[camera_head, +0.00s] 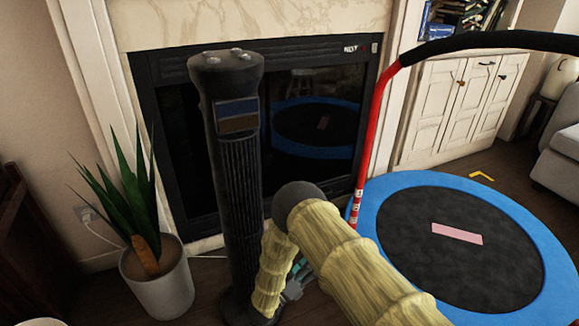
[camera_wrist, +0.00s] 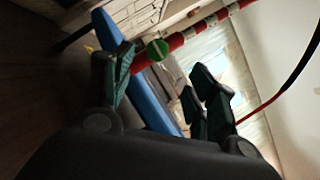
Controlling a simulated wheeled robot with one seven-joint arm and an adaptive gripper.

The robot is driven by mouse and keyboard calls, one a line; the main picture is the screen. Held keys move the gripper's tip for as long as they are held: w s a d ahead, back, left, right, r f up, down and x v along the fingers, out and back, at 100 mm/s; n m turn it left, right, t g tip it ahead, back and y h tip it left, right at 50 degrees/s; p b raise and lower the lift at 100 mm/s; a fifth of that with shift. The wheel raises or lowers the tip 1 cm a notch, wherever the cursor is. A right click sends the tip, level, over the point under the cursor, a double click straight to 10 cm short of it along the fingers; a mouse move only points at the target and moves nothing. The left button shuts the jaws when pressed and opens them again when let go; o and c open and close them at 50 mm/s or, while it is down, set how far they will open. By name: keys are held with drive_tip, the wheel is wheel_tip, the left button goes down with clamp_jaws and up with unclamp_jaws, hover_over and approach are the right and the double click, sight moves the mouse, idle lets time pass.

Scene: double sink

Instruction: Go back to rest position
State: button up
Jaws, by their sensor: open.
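My gripper (camera_head: 293,287) shows only in part in the head view, low down beside the base of a dark tower and mostly hidden behind my own yellow-sleeved arm. In the wrist view my gripper (camera_wrist: 160,84) has its dark fingers spread apart, with nothing held between them. My arm is bent, with the elbow high and the forearm pointing down towards the floor. The task names no separate object.
The dark ribbed tower (camera_head: 238,170) stands close behind my forearm, before the fireplace (camera_head: 163,95). A blue-rimmed trampoline (camera_head: 384,216) with a red handle (camera_head: 376,115) is on the right. A potted plant (camera_head: 158,285) stands left. White cabinets (camera_head: 445,105) are behind.

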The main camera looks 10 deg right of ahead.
drive_tip(key=s+d+f+n+y, duration=0.2)
drive_tip(key=d+f+n+y, duration=0.55)
drive_tip(key=n, duration=0.65)
drive_tip(key=s+d+f+n+g+y, duration=0.3)
drive_tip(key=s+n+y, duration=0.2)
drive_tip(key=s+n, duration=0.45)
drive_tip(key=s+r+n+g+y, duration=0.2)
drive_tip(key=s+n+g, duration=0.4)
drive_tip(key=s, duration=0.9)
drive_tip(key=s+r+n+g+y, duration=0.25)
drive_tip(key=s+n, duration=0.45)
drive_tip(key=s, duration=0.7)
wheel_tip(320, 180, up, 36)
drive_tip(key=p, duration=3.6)
drive_tip(key=shift+s+a+r+g+p, duration=0.15)
drive_tip(key=shift+s+a+g+p, duration=0.2)
drive_tip(key=shift+s+g, duration=0.1)
drive_tip(key=shift+n, duration=0.25)
